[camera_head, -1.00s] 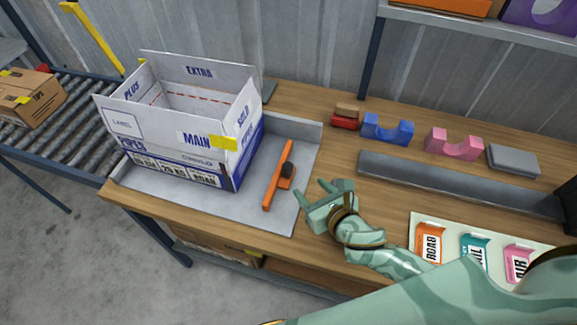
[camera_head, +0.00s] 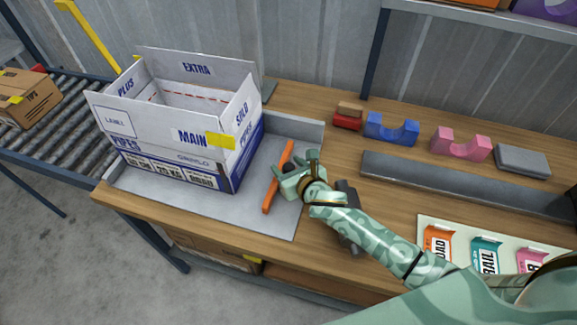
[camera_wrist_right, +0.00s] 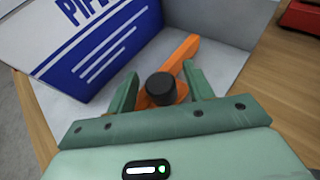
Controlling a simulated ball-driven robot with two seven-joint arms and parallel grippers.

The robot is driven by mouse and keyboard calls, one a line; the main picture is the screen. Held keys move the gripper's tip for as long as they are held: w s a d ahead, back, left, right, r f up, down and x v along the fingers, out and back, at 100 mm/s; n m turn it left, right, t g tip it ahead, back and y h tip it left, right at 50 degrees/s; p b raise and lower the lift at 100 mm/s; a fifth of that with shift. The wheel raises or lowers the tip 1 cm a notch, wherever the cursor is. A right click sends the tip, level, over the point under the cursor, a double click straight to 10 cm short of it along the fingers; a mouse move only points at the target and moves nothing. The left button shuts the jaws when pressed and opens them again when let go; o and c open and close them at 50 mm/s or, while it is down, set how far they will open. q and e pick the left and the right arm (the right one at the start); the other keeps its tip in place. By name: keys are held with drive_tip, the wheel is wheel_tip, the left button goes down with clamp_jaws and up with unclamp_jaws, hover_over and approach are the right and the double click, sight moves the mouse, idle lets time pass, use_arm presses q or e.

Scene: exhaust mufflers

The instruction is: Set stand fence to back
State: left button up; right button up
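The orange fence bar (camera_head: 270,192) lies on the grey metal stand (camera_head: 288,220), just right of the white and blue box (camera_head: 190,125). It has a black knob, which shows in the right wrist view (camera_wrist_right: 161,89). My right gripper (camera_head: 284,172) is at the knob. In the wrist view its two green fingers (camera_wrist_right: 157,85) stand on either side of the knob, apart, with small gaps visible. The orange bar (camera_wrist_right: 180,55) runs away beyond the knob. My left gripper is not in view.
Blue (camera_head: 392,128) and pink (camera_head: 460,145) cradles, a red block (camera_head: 347,120) and a grey block (camera_head: 522,160) stand at the back right. A grey channel (camera_head: 450,181) lies before them. A roller conveyor (camera_head: 70,135) with a carton (camera_head: 27,98) is at left.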

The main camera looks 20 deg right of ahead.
clamp_jaws()
drive_tip(key=s+d+p, duration=0.1)
drive_tip(key=d, duration=0.1)
drive_tip(key=shift+s+d+r+p, duration=0.1)
drive_tip(key=shift+s+d+p, duration=0.25)
drive_tip(key=shift+s+d, duration=0.25)
drive_tip(key=shift+d, duration=0.05)
drive_tip(key=shift+o, duration=0.5)
unclamp_jaws()
drive_tip(key=shift+s+d, duration=0.1)
drive_tip(key=shift+d, duration=0.05)
